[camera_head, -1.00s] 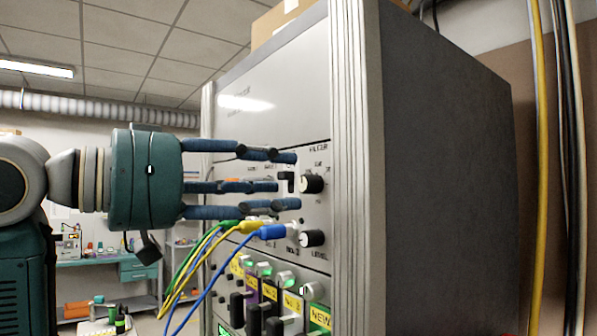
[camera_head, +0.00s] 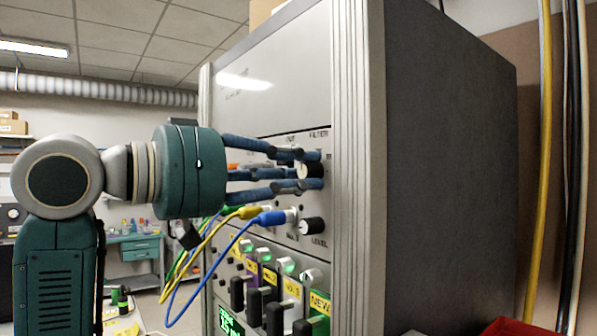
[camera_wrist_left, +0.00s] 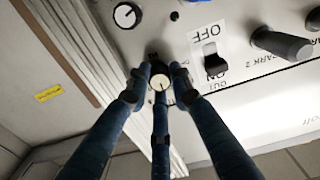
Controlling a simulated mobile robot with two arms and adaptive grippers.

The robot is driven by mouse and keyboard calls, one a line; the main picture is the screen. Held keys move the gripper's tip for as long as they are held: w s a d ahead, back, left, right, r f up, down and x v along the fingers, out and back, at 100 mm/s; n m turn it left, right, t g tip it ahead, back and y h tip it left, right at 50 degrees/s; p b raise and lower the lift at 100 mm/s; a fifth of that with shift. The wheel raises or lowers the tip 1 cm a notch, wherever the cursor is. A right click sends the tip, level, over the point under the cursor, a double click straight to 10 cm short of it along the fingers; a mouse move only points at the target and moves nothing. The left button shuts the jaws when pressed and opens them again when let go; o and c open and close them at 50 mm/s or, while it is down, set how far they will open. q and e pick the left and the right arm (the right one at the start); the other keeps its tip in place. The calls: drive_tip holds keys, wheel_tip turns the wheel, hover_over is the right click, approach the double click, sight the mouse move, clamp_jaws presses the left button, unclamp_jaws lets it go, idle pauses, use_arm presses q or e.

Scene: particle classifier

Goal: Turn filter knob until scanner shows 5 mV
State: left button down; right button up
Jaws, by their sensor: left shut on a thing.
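The filter knob (camera_head: 310,170) is a black knob with a pale face on the upper panel of the grey rack. My left gripper (camera_head: 312,170) comes in from the left, its blue fingers shut around this knob. In the left wrist view the fingers close on the knob (camera_wrist_left: 160,83) from both sides and below, and a dark pointer line shows on its pale face. A small green display (camera_head: 230,320) low on the rack is partly cut off, and I cannot read its value. My right gripper is out of view.
The level knob (camera_head: 312,226) sits just below. Green, yellow and blue cables (camera_head: 245,213) plug in under the fingers. Several black sliders with yellow labels (camera_head: 292,288) are lower down. An OFF/ON switch (camera_wrist_left: 211,57) is beside the knob in the wrist view.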

use_arm(q)
drive_tip(key=shift+f+m, duration=0.15)
drive_tip(key=shift+m, duration=0.15)
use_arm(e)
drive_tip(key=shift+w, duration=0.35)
use_arm(q)
drive_tip(key=shift+m, duration=0.5)
drive_tip(key=m, duration=0.3)
drive_tip(key=shift+m+p, duration=0.65)
drive_tip(key=shift+m, duration=1.35)
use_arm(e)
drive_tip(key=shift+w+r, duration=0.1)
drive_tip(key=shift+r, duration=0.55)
use_arm(q)
drive_tip(key=shift+f, duration=0.1)
drive_tip(key=c, duration=1.5)
unclamp_jaws()
drive_tip(key=shift+c, duration=0.2)
drive_tip(key=shift+a, duration=0.15)
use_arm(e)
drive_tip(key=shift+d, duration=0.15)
